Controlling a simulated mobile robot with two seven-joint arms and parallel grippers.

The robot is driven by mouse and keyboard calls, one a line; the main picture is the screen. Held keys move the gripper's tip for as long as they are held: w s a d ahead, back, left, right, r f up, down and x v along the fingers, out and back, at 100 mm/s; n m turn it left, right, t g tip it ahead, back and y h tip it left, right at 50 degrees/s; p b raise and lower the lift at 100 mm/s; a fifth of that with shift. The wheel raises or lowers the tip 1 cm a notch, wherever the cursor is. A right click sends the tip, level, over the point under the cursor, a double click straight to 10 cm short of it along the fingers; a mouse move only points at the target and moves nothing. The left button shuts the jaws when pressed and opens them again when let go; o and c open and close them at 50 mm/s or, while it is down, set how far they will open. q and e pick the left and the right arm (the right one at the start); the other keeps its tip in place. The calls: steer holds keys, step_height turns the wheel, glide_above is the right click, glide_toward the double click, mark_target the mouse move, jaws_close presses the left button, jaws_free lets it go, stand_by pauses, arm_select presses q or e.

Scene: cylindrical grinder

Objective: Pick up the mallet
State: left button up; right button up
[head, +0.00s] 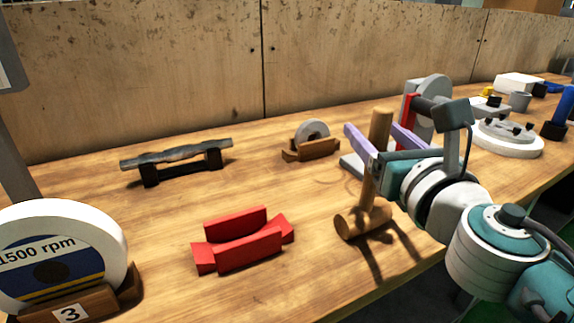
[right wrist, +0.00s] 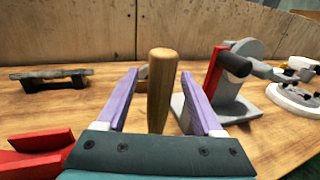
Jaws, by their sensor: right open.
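The wooden mallet (head: 364,222) stands upright on its head near the front edge of the table in the head view, its handle pointing up. My right gripper (head: 376,138) is at the handle, with one purple finger on each side of it. In the right wrist view the handle (right wrist: 161,90) rises between the two spread fingers (right wrist: 160,100), with gaps on both sides. The gripper is open. The mallet's head is hidden in the wrist view. My left gripper is not in view.
A red cradle (head: 240,243) lies left of the mallet. A large grinding wheel (head: 60,245) stands front left. A dark stand (head: 178,160) and a small wheel in a wooden holder (head: 311,142) are behind. A grey device with a red part (head: 430,95) stands close behind the gripper.

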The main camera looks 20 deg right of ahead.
steer(key=x, duration=0.2)
steer(key=shift+w+d, duration=0.1)
steer(key=shift+w, duration=0.2)
jaws_close()
stand_by(0.3)
stand_by(0.8)
